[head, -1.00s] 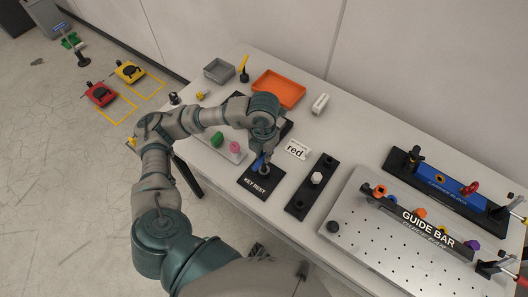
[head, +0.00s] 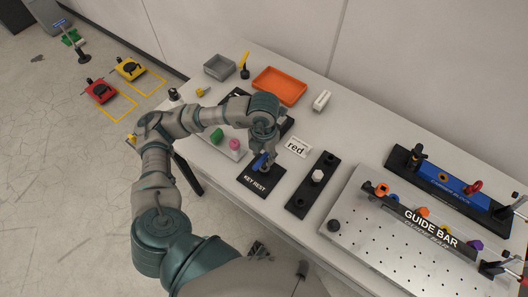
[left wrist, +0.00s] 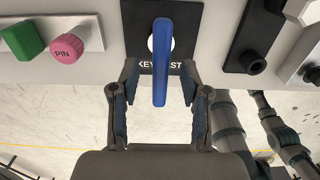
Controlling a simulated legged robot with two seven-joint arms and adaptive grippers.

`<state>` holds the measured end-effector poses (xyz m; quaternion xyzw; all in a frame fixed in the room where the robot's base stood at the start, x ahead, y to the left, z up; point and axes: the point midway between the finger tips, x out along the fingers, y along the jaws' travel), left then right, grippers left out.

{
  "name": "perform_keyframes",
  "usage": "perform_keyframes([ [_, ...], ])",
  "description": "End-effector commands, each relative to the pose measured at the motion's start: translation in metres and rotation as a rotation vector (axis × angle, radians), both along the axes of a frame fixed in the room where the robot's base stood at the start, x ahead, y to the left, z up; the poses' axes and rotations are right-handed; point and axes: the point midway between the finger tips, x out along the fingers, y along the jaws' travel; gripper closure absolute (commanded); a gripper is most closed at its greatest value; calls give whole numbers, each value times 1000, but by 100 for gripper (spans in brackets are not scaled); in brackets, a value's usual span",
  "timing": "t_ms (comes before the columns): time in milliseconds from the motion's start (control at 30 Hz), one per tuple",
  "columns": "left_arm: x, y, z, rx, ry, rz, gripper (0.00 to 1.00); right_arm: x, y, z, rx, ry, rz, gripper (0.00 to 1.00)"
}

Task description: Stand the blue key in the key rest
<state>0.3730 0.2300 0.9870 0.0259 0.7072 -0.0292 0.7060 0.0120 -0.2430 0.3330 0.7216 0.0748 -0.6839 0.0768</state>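The blue key (head: 259,161) is at the black key rest (head: 257,184), below my left gripper (head: 266,163). In the left wrist view the blue key (left wrist: 162,62) is a long bar pointing toward the camera, in front of a pale round part of the key rest (left wrist: 188,22). Whether it is fully seated is hidden. My left gripper (left wrist: 160,76) is open, with a finger on each side of the key and a visible gap to both. My right gripper is not in view.
Right of the key rest lies a black strip (head: 300,203) with a white piece. A tray (head: 232,151) with a green block and a pink pin is at left.

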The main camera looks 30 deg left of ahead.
Motion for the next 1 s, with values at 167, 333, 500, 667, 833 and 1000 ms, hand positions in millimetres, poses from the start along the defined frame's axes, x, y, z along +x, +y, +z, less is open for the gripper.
perform_keyframes([
  [167,0,0,2,0,0,0,54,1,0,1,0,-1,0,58],
  [333,0,0,16,0,-2,0,54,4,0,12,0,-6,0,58],
  [500,0,0,36,0,-2,0,54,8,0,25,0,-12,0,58],
  [667,0,0,50,1,-2,0,54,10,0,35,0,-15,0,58],
  [833,0,0,50,0,1,0,54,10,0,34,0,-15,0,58],
  [1000,0,0,50,0,0,0,54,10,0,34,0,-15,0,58],
])
